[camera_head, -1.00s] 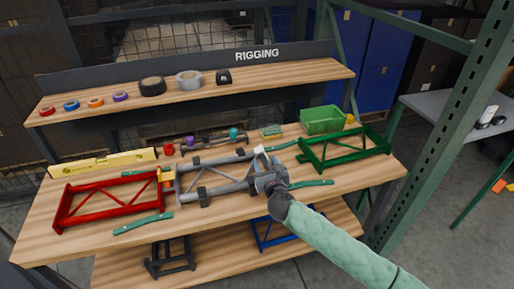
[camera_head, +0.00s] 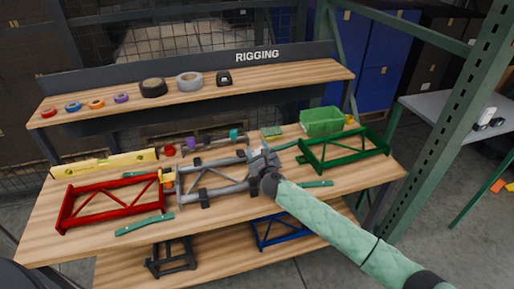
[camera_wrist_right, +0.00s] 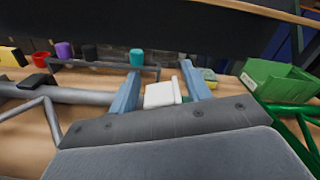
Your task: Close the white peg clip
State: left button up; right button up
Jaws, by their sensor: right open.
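The white peg clip (camera_wrist_right: 160,94) shows in the right wrist view, at the end of the grey truss frame, with a thin upright part at its right side. I cannot tell for sure whether the clip is open or shut. My right gripper (camera_wrist_right: 161,80) is open, with one blue-grey finger on each side of the clip; contact is not clear. In the head view my right gripper (camera_head: 264,154) is at the right end of the grey truss (camera_head: 215,162) and hides the clip. My left gripper is not in view.
A red truss (camera_head: 110,205) stands left of the grey one, and a green truss (camera_head: 345,152) and green bin (camera_head: 322,121) stand right. Teal bars (camera_head: 145,224) and a yellow level (camera_head: 105,164) lie on the bench. Tape rolls (camera_head: 189,81) line the shelf behind.

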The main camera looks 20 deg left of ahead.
jog(key=shift+w+a, duration=0.1)
jog(key=c, duration=0.9)
